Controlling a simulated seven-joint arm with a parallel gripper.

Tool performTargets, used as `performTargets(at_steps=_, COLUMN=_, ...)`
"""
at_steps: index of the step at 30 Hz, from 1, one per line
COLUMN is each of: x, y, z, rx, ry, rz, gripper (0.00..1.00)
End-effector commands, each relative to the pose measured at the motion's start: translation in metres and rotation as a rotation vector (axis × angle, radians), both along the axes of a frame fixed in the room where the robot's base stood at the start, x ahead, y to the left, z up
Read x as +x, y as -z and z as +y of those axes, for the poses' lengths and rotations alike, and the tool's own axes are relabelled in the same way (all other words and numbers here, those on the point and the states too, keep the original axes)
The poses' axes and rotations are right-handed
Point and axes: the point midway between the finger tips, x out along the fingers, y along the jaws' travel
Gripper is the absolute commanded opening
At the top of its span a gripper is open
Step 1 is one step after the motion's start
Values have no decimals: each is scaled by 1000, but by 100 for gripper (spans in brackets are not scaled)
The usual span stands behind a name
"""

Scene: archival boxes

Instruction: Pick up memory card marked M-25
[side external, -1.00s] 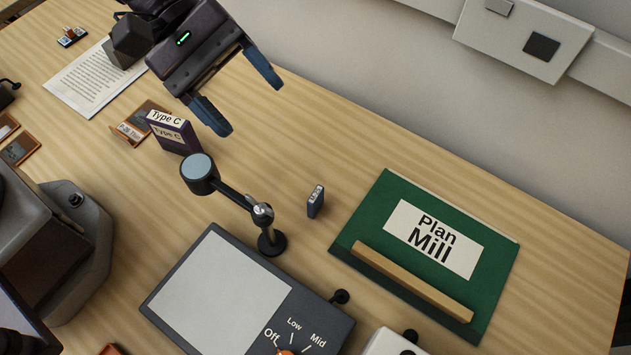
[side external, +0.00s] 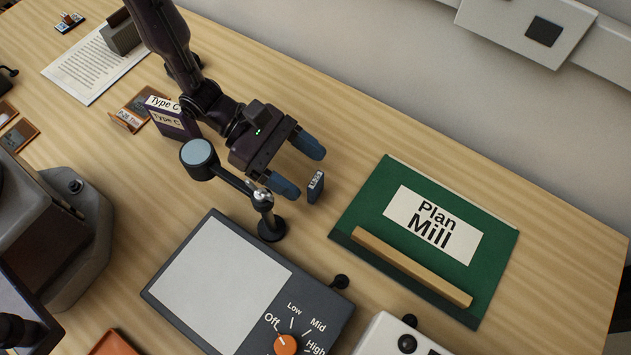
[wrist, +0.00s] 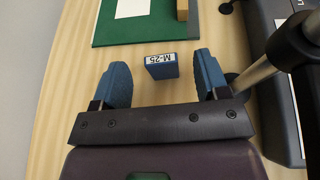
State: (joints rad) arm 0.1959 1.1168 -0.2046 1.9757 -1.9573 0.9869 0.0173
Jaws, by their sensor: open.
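The memory card (side external: 315,189) is a small dark blue block standing upright on the wooden table. In the wrist view the card (wrist: 161,72) shows a white top label reading M-25. My gripper (side external: 304,168) is open and empty, with blue fingertips pointing toward the card. In the wrist view my gripper (wrist: 163,78) has one finger on each side of the card, with gaps on both sides. The card sits near the level of the fingertips, and I cannot tell how far between them it reaches.
A jointed stand with a round head (side external: 197,153) rises close beside my gripper. A light panel box with an orange knob (side external: 216,285) lies in front. A green Plan Mill folder (side external: 380,205) lies to the right.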

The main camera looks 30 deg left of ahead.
Motion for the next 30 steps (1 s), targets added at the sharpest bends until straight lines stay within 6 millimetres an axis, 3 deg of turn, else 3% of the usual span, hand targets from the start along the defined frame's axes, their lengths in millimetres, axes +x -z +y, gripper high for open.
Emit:
performTargets(at_steps=10, x=3, y=18, z=-40, rx=0, ry=4, rz=-2, gripper=68)
performTargets(at_steps=19, x=4, y=20, z=-45, rx=1, ry=0, rz=0, gripper=68)
performTargets(at_steps=26, x=4, y=19, z=-45, rx=0, ry=0, rz=-1, gripper=18)
performTargets(at_steps=30, x=4, y=19, z=-45, rx=0, ry=0, rz=-1, gripper=15)
